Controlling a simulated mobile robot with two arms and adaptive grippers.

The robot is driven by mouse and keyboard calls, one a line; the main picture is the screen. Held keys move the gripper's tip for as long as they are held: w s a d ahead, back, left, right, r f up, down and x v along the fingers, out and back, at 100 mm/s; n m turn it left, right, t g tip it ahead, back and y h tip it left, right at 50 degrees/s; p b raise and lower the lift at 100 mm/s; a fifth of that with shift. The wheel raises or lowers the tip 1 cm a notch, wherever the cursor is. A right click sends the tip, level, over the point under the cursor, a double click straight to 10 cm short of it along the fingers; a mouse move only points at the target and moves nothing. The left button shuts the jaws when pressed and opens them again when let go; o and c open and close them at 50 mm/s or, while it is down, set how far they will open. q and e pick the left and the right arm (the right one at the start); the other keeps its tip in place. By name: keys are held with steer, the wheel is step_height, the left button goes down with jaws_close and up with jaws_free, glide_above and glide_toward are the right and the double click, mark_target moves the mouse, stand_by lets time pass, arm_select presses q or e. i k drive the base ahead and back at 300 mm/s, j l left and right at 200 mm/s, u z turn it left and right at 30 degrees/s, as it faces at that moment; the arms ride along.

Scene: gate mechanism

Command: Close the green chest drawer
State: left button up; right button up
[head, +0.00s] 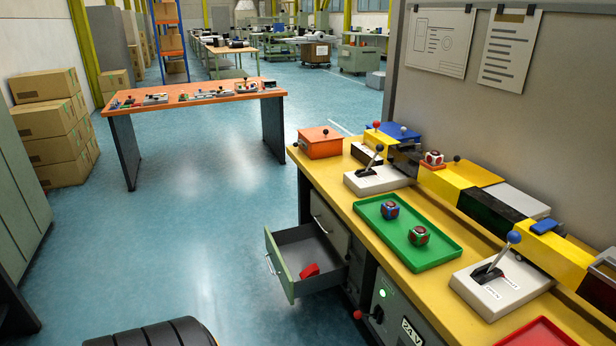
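The green chest drawer (279,268) is pulled open from the front of the workbench, below its yellow top. Its green front panel carries a light metal handle (270,264) and faces left. The grey inside of the drawer shows, and a small red object (310,271) lies in it. A closed drawer front with a handle (321,225) sits just above and behind it. Neither of my grippers is in the head view.
The workbench (334,189) carries a green tray (439,249) with two cubes, lever boxes (379,181) and an orange box (320,147). A red-knobbed lever (359,315) juts out right of the drawer. Blue floor (190,240) left of the drawer is clear.

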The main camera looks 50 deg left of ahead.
mark_target(291, 250)
steer(key=u, duration=2)
